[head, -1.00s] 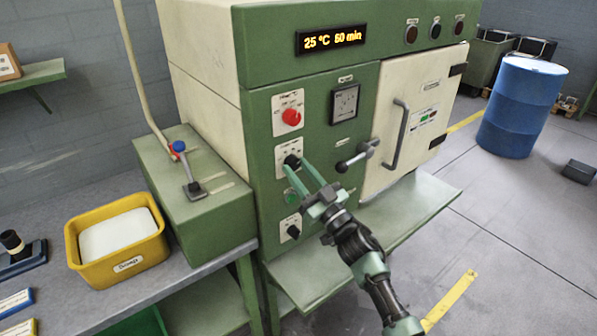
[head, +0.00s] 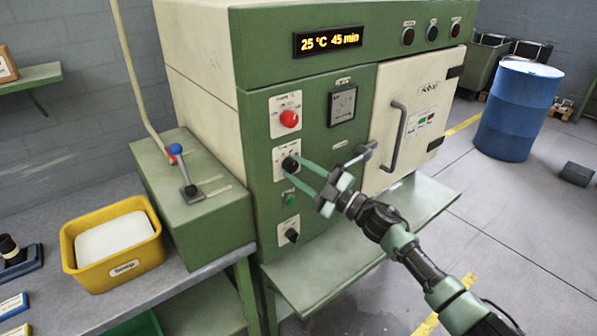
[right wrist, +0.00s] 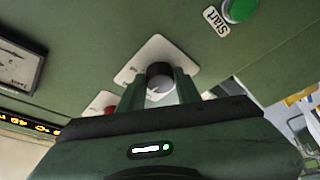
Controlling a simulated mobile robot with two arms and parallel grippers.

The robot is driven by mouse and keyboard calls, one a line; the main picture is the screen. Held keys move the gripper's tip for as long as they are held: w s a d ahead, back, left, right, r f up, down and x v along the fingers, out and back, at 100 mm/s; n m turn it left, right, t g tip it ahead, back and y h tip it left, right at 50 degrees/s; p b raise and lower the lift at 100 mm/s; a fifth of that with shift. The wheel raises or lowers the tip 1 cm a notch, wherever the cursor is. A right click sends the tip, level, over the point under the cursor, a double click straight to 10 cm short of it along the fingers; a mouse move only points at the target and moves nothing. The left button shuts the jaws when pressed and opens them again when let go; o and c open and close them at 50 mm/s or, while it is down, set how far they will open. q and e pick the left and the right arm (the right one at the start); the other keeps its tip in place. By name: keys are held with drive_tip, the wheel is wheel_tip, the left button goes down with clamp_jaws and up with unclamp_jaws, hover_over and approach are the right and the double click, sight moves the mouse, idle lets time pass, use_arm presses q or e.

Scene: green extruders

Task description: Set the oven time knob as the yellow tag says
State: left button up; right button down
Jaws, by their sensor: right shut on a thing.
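The oven (head: 310,190) is a green and cream cabinet. Its display (head: 330,40) reads 25 °C 45 min. A black knob (head: 290,163) sits on a white plate below the red knob (head: 289,118). My right gripper (head: 297,170) is shut on the black knob, with a green finger on either side of it. The right wrist view shows this knob (right wrist: 159,82) between the two fingers, near the green Start button (right wrist: 238,10). The yellow tag is not recognisable in these views. My left gripper is out of view.
The oven door (head: 418,115) has a bar handle and a lever latch beside my right arm. A green shelf (head: 370,235) juts out below. A yellow bin (head: 112,245) and a green lever box (head: 190,195) stand at left. A blue barrel (head: 518,108) stands at right.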

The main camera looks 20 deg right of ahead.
drive_tip(key=n, duration=0.1)
drive_tip(key=n+g, duration=0.1)
drive_tip(key=n+p, duration=0.1)
drive_tip(key=n, duration=0.1)
drive_tip(key=shift+d+r+g, duration=0.15)
drive_tip(key=shift+r+g, duration=0.1)
drive_tip(key=shift+g, duration=0.15)
drive_tip(key=n, duration=0.1)
drive_tip(key=n+g+p, duration=0.1)
drive_tip(key=n+p, duration=0.1)
drive_tip(key=shift+r+n+h, duration=0.25)
drive_tip(key=shift+n+h, duration=0.05)
drive_tip(key=shift+n, duration=0.1)
drive_tip(key=n+p, duration=0.1)
drive_tip(key=n+h+p, duration=0.1)
drive_tip(key=p, duration=0.1)
drive_tip(key=n+g+p, duration=0.1)
drive_tip(key=shift+r+n, duration=0.25)
drive_tip(key=shift+n, duration=0.05)
drive_tip(key=shift+f+n+h+p, duration=0.15)
drive_tip(key=shift+n+h+p, duration=0.35)
drive_tip(key=shift+n+p, duration=0.6)
drive_tip(key=c, duration=1)
unclamp_jaws()
